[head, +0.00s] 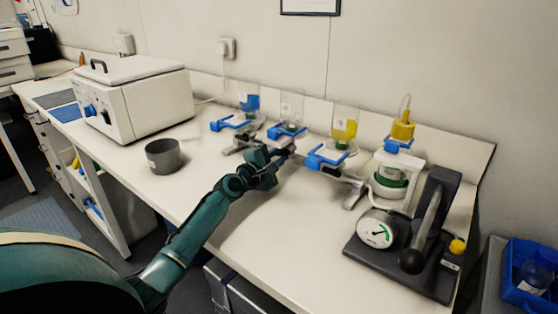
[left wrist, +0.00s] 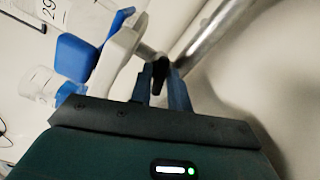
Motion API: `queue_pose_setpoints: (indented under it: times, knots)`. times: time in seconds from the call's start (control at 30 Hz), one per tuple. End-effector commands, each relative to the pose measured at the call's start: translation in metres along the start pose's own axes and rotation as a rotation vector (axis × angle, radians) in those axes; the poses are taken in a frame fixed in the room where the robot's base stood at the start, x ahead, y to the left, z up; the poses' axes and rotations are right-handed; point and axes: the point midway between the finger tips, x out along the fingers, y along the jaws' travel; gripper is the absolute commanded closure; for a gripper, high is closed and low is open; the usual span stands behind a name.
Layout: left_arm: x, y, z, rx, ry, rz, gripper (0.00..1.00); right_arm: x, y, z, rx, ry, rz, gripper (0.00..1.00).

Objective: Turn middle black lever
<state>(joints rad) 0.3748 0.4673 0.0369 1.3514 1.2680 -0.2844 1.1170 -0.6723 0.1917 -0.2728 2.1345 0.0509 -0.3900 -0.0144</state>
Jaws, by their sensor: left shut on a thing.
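The filtration manifold (head: 352,194) stands on the bench with three clear funnels held by blue clamps. The middle funnel (head: 291,104) and its blue clamp (head: 287,131) are just behind my left gripper (head: 284,150). In the left wrist view, the two fingers of my left gripper (left wrist: 161,86) are closed on a small black lever (left wrist: 160,72) below the metal pipe (left wrist: 205,35). The middle blue clamp (left wrist: 76,57) and a clear funnel (left wrist: 40,83) show at the left there. The fingers mostly hide the middle lever in the head view. My right gripper is not in view.
A grey cup (head: 163,157) stands left of my left arm, near a white lidded machine (head: 135,95). A black device with a gauge and hand lever (head: 419,245) stands at the right. A blue crate (head: 528,270) is at the far right. The bench front is clear.

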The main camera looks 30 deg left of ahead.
Motion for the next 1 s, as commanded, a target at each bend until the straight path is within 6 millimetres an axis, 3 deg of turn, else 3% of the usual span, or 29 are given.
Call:
queue_pose_setpoints:
  times: [0.2,0.5,1.0]
  knots:
    - [0.0,-0.0027,-0.0005,0.174,-0.001,-0.001,1.0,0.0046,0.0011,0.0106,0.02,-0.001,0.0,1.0]
    - [0.0001,-0.0027,-0.0002,0.33,-0.001,-0.002,1.0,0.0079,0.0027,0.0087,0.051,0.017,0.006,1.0]
    - [0.0,-0.0021,0.0003,0.386,-0.002,-0.002,1.0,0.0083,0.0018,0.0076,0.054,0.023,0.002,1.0]
